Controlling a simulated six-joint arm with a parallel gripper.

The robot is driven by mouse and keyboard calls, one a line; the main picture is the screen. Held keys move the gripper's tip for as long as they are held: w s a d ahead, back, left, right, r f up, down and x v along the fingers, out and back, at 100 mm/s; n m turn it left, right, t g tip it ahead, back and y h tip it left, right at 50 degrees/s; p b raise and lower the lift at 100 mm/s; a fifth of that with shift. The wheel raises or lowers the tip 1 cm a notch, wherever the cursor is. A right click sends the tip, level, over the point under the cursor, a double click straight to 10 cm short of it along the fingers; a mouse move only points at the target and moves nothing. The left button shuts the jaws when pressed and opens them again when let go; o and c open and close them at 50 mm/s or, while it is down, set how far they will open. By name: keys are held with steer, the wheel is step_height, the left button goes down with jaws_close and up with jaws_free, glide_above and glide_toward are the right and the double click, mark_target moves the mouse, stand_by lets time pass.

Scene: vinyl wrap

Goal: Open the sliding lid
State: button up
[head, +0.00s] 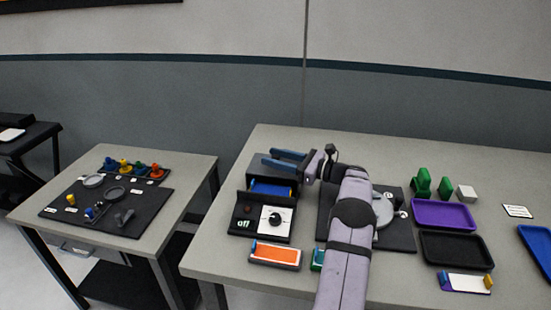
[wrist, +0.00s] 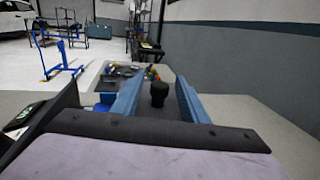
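A dark box (head: 257,168) stands at the back left of the main table, with a blue part (head: 271,188) showing at its front. I take its dark top to be the sliding lid; my gripper partly covers it in the head view. My gripper (head: 276,159) is over the box, its blue fingers pointing left. In the wrist view my gripper (wrist: 157,95) is open, with a black knob (wrist: 159,94) standing upright between the fingers. Gaps show on both sides of the knob. The knob is hidden in the head view.
An orange-topped block (head: 275,254) lies nearer the front edge. A purple tray (head: 443,214), a black tray (head: 456,250) and green blocks (head: 421,183) are at right. A second table (head: 185,164) stands at left.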

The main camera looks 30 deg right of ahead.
mark_target(297, 163)
steer(key=b+v, duration=0.2)
steer(key=v, duration=0.5)
steer(key=shift+s, duration=0.15)
steer(key=shift+d, duration=0.1)
